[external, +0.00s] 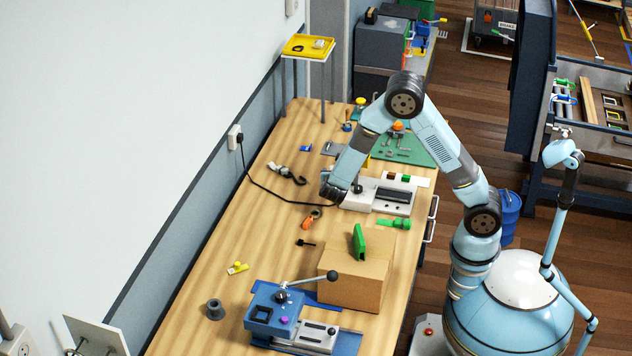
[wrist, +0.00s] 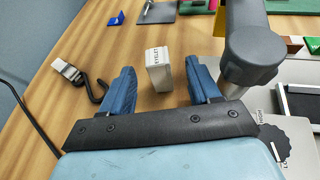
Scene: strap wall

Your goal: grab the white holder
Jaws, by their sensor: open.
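A small white block with dark lettering (wrist: 158,68) stands on the wooden bench in the wrist view. It is the thing that best fits the white holder. My gripper (wrist: 161,82) is open, with one blue finger to the left of the block and one to the right. The block shows in the gap between them, and no contact is visible. I cannot tell the remaining height above it. In the external view my gripper (external: 331,192) is low over the bench, left of the white-and-grey device, and I cannot make out the block there.
A grey post (wrist: 249,58) rises close to the right finger. A white strap with a black hook (external: 287,174) lies to the left. The white-and-grey device (external: 366,196) stands to the right. An orange tool (external: 309,221) and a cardboard box (external: 352,281) are nearer the front.

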